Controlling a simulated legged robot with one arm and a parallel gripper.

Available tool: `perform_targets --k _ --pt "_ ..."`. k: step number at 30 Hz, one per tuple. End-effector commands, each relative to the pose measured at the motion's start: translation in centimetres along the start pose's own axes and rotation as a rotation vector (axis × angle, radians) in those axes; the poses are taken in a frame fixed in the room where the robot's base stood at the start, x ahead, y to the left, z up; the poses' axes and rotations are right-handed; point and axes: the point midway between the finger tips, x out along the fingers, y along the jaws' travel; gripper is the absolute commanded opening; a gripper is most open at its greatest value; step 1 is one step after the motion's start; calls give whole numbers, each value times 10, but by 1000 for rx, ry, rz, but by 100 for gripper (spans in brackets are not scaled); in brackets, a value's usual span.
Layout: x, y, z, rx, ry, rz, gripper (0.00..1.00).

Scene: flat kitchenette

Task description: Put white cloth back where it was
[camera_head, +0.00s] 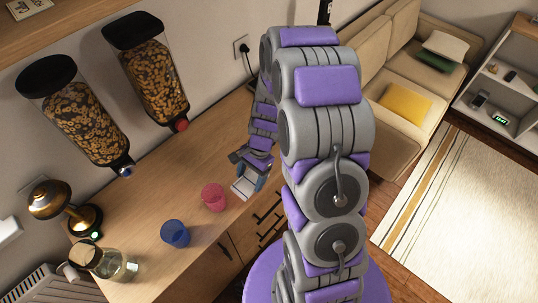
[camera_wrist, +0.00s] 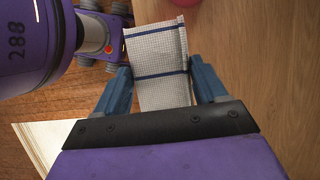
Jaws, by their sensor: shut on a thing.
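The white cloth (camera_wrist: 158,52) is a folded checked strip with dark blue stripes. My gripper (camera_wrist: 162,78) has one blue finger on each side of it and is shut on it. The cloth reaches out beyond the fingertips. In the head view, the cloth (camera_head: 243,187) shows below my gripper (camera_head: 252,172), at the front edge of the wooden counter (camera_head: 150,207). I cannot tell whether the cloth touches the counter.
A pink cup (camera_head: 214,197) stands just left of the cloth, with a blue cup (camera_head: 175,234) farther left. A glass jar (camera_head: 110,262) and a brass lamp (camera_head: 62,205) are at the far left. Two cereal dispensers (camera_head: 147,72) hang on the wall. Counter behind the cups is clear.

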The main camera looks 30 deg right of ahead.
Motion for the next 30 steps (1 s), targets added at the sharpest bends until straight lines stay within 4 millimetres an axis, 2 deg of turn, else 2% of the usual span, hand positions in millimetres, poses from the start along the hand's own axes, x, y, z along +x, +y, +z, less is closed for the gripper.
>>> perform_targets --k 5,12,21,27,30 --pt "-3 -2 -17 37 -6 -12 43" --pt "-18 -19 -67 33 -3 -15 43" --pt "-34 -37 -120 32 -2 -14 43" --pt "-41 -44 -141 30 -4 -11 43" --pt "-43 -45 -146 30 -5 -10 43"
